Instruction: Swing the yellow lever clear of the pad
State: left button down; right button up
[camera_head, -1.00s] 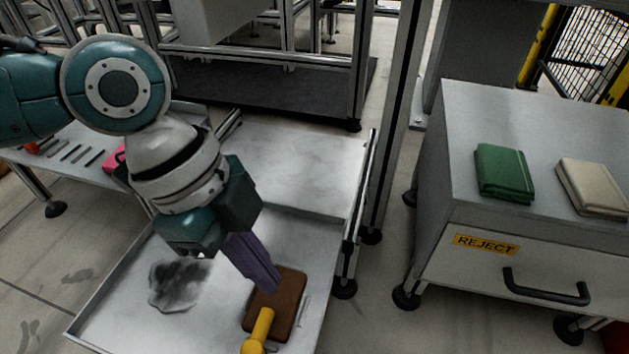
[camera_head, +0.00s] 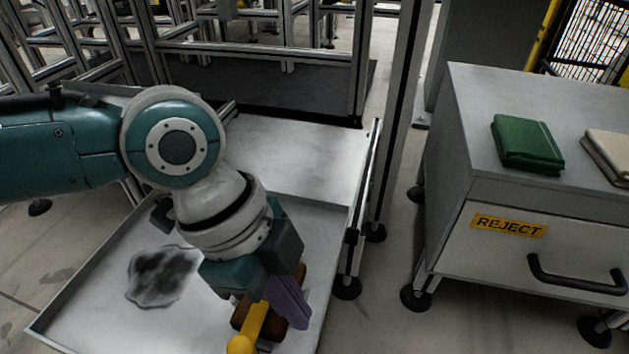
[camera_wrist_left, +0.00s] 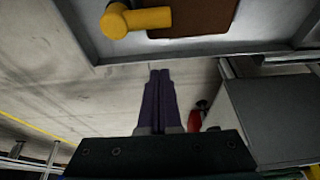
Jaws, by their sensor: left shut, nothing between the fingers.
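The yellow lever (camera_head: 252,326) has a round knob at one end, and its bar lies over the brown pad (camera_head: 239,313) in the tray. In the left wrist view the lever (camera_wrist_left: 140,18) shows at the top, its bar overlapping the left part of the pad (camera_wrist_left: 200,16). My left gripper (camera_head: 302,325) has purple fingers and is shut and empty. In the head view its fingers cover part of the pad, just right of the lever; I cannot tell whether they touch. In the wrist view the fingertips (camera_wrist_left: 159,71) appear apart from both. My right gripper is out of view.
The metal tray (camera_head: 95,277) has a raised rim and a dark stain (camera_head: 163,275). Metal frames fill the back.

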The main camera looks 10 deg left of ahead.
aim_at(250, 333)
pick_arm(q)
jog(key=a, duration=0.1)
jog(key=a+f+b, duration=0.1)
jog(key=a+f, duration=0.1)
jog(key=shift+a+b, duration=0.25)
jog(key=shift+b, duration=0.15)
jog(key=shift+a+r, duration=0.1)
jog(key=shift+a, duration=0.1)
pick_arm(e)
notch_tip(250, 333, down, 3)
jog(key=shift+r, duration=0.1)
pick_arm(q)
jog(key=shift+d+r, duration=0.1)
jog(key=shift+d, duration=0.1)
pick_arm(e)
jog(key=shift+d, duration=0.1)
pick_arm(q)
jog(key=shift+w+a+n+p, duration=0.1)
jog(key=shift+a+n+p, duration=0.25)
jog(key=shift+p, duration=0.35)
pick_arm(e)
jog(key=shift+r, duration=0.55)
pick_arm(q)
jog(key=shift+d, duration=0.1)
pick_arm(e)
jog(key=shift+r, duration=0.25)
